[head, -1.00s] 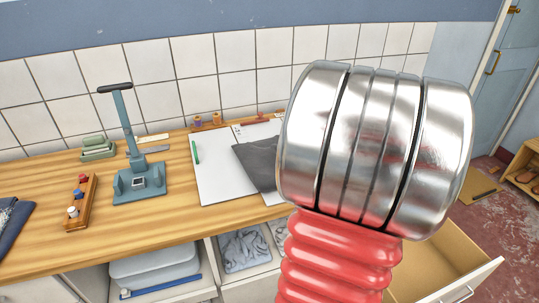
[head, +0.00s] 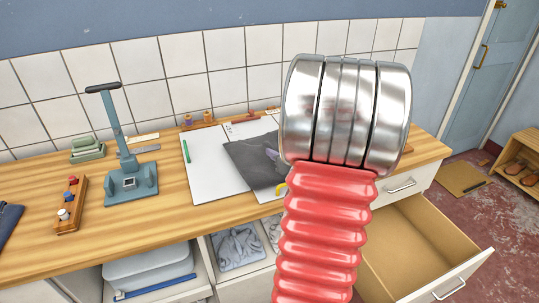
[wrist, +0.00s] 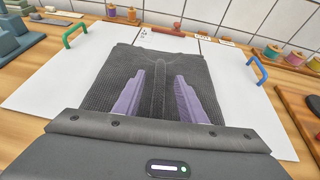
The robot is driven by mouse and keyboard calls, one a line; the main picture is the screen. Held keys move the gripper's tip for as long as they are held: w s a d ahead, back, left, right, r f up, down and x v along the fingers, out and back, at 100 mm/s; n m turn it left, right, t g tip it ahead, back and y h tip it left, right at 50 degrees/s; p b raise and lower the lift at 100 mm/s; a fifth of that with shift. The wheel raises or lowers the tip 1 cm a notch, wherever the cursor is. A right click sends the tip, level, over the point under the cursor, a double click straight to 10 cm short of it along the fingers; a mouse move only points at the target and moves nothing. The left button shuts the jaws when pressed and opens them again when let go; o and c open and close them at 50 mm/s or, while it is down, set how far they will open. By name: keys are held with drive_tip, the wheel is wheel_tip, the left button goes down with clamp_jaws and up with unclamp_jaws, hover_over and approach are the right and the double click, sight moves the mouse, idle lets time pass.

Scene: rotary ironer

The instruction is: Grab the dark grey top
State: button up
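The dark grey top (wrist: 155,62) lies flat on a white board in the wrist view, partly hidden by my gripper. It also shows in the head view (head: 243,156), where my arm covers its right side. My gripper (wrist: 160,80) is open, its two purple fingers apart over the top, with grey cloth visible between them. I cannot tell whether the fingertips touch the cloth. In the head view only a bit of purple finger shows beside my arm.
The white board (head: 205,177) has a green handle (wrist: 74,35) and a blue handle (wrist: 257,68). A teal press-like stand (head: 125,150) and a wooden rack (head: 70,205) stand to the left on the wooden counter. Thread spools (wrist: 272,52) stand behind. A drawer (head: 415,250) is open at the lower right.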

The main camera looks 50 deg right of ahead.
sight(270, 147)
drive_tip(key=shift+w+d+f, duration=0.15)
drive_tip(key=shift+w+f, duration=0.05)
drive_tip(key=shift+w, duration=0.15)
drive_tip(key=shift+x, duration=2.6)
drive_tip(key=shift+f, duration=0.1)
drive_tip(key=shift+c, duration=0.7)
clamp_jaws()
